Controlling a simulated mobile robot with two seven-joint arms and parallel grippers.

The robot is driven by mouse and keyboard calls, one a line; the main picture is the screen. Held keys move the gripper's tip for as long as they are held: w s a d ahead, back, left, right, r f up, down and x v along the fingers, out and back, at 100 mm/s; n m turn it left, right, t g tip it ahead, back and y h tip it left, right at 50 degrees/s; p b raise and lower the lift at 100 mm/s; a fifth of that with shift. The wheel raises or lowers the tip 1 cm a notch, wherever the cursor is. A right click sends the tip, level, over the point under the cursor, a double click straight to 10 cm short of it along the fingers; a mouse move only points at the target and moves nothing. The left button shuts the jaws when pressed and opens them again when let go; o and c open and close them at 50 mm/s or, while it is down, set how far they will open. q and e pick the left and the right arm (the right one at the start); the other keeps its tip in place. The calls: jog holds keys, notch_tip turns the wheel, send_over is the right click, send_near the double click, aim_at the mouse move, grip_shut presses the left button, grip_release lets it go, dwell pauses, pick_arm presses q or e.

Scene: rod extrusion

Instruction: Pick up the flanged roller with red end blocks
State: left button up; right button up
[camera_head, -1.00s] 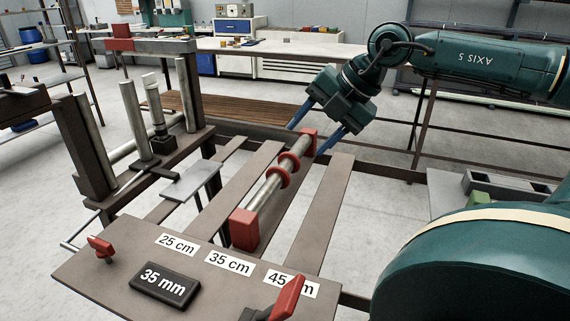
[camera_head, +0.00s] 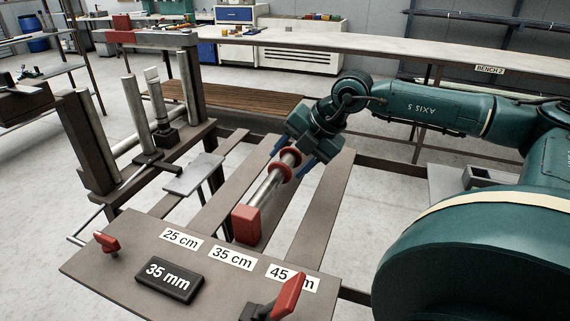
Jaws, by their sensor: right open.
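The flanged roller (camera_head: 264,193) is a silvery rod with two red flanges near its far half and a red block (camera_head: 246,223) at its near end. It lies lengthwise over the brown slats of the stand. My right gripper (camera_head: 293,158) is open. Its blue fingers reach down on either side of the roller's far part, close to the flanges. I cannot tell whether they touch it. The far red block is hidden behind the gripper. My left gripper is not in view.
A brown plate with 25, 35 and 45 cm labels (camera_head: 231,257) holds a black 35 mm block (camera_head: 170,280) and red-handled clamps (camera_head: 288,297) in front. Upright metal posts (camera_head: 133,106) stand at the left. A long bench (camera_head: 380,46) runs behind.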

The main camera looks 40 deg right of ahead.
aim_at(288, 161)
jog(key=shift+x, duration=1.6)
jog(key=shift+d, duration=0.15)
grip_shut()
jog(key=shift+w+r, duration=0.1)
jog(key=shift+r, duration=0.1)
